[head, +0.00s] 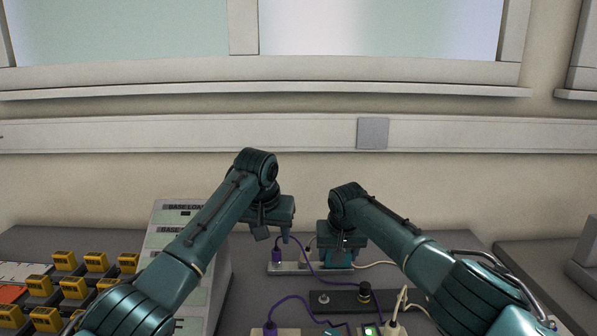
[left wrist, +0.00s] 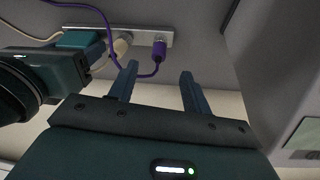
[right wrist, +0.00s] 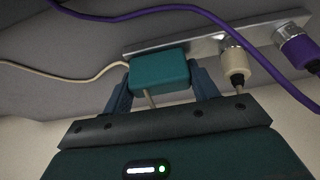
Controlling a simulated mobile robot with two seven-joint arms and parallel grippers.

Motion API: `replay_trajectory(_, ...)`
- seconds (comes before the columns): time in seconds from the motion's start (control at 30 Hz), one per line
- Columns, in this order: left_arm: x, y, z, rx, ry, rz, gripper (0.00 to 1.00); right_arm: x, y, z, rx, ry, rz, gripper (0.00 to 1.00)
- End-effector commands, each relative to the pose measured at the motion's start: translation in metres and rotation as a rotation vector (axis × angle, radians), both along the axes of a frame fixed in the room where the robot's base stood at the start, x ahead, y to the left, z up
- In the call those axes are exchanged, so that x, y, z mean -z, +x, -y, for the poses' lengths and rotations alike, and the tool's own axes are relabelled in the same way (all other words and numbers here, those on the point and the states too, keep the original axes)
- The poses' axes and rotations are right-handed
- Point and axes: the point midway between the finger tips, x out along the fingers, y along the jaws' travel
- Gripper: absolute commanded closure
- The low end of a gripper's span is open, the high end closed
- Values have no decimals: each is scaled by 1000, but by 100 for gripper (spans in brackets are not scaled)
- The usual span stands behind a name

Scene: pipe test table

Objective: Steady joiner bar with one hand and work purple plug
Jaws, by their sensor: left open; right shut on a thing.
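The joiner bar (head: 308,268) is a pale strip lying on the table, and it also shows in the left wrist view (left wrist: 92,31). The purple plug (head: 265,257) stands on its left end with a purple cord; in the left wrist view the plug (left wrist: 159,49) lies just beyond my fingertips. My left gripper (head: 274,237) is open and empty above the plug, with a finger to either side of its line. My right gripper (right wrist: 160,78) is shut on a teal block (right wrist: 159,74) at the bar's other end. Its fingers are partly hidden behind the block.
A cream plug (right wrist: 236,62) with a cord stands on the bar between the purple plug and the teal block. The purple cord loops across the table. A dark bar (head: 342,300) lies nearer. A sloped panel (head: 169,240) and yellow blocks (head: 74,287) stand left.

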Motion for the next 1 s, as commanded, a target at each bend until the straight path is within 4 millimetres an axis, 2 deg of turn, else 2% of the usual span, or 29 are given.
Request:
replay_trajectory(0.4,59,23,4,0,3,-3,51,-1,0,0,0,1,1,69)
replay_trajectory(0.7,77,31,6,2,0,-1,51,-1,0,0,0,1,1,69)
replay_trajectory(1.0,81,33,6,1,0,1,51,-1,0,0,0,1,1,69)
